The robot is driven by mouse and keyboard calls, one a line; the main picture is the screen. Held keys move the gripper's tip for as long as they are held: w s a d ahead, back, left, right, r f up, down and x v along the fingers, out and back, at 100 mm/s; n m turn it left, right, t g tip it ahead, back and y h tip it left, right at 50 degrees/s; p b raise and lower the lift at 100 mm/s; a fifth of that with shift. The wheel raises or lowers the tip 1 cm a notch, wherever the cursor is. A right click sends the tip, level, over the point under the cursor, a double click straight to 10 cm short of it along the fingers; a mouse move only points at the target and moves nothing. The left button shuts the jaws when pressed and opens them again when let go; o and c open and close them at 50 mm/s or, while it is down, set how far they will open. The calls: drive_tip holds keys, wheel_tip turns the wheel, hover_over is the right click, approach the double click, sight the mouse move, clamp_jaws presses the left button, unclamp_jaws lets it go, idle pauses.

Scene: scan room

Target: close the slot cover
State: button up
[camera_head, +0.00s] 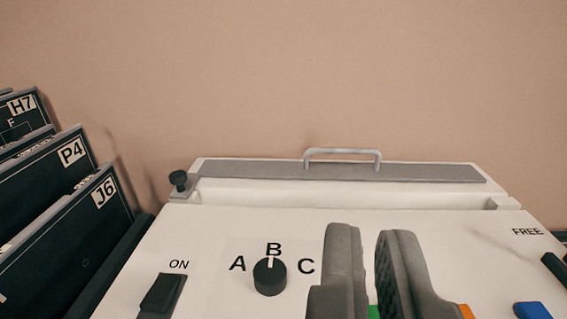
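The slot cover (250,171) is a long flat grey strip along the top back of a white machine (220,222). A light grey bar handle (342,152) stands up from it, right of its middle. A dark knob (179,180) sits at the cover's left end. I cannot tell for certain whether the cover lies fully shut. My gripper (370,240) is at the bottom, in front of the cover and handle and apart from them in the picture. Its two grey fingers have a clear gap with nothing between them.
The machine's front panel has a black switch (162,294) marked ON, a dial (270,277) marked A, B, C, and a blue button (532,311). Green and orange parts show partly behind my fingers. Dark labelled panels (75,235) stand at the left. A plain wall rises behind.

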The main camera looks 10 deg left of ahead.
drive_tip(key=w+a+g, duration=0.1)
drive_tip(key=w, duration=0.1)
drive_tip(key=w+a+g, duration=0.1)
drive_tip(key=w, duration=0.1)
drive_tip(key=w+a+r+y, duration=0.1)
drive_tip(key=w, duration=0.1)
drive_tip(key=shift+a+n+g, duration=0.15)
drive_tip(key=shift+n+g, duration=0.25)
clamp_jaws()
drive_tip(key=w+a+f+n+g, duration=0.2)
drive_tip(key=w+a+g, duration=0.9)
drive_tip(key=w+a, duration=0.65)
drive_tip(key=shift+n, duration=0.3)
drive_tip(key=x, duration=0.3)
drive_tip(key=s+a+x, duration=0.1)
drive_tip(key=x, duration=0.5)
drive_tip(key=shift+s+a+f, duration=0.2)
drive_tip(key=shift+a+f, duration=0.2)
drive_tip(key=shift+f, duration=0.15)
drive_tip(key=shift+s, duration=0.1)
drive_tip(key=s, duration=0.5)
drive_tip(key=s+d, duration=0.1)
drive_tip(key=s, duration=0.1)
drive_tip(key=shift+s, duration=0.2)
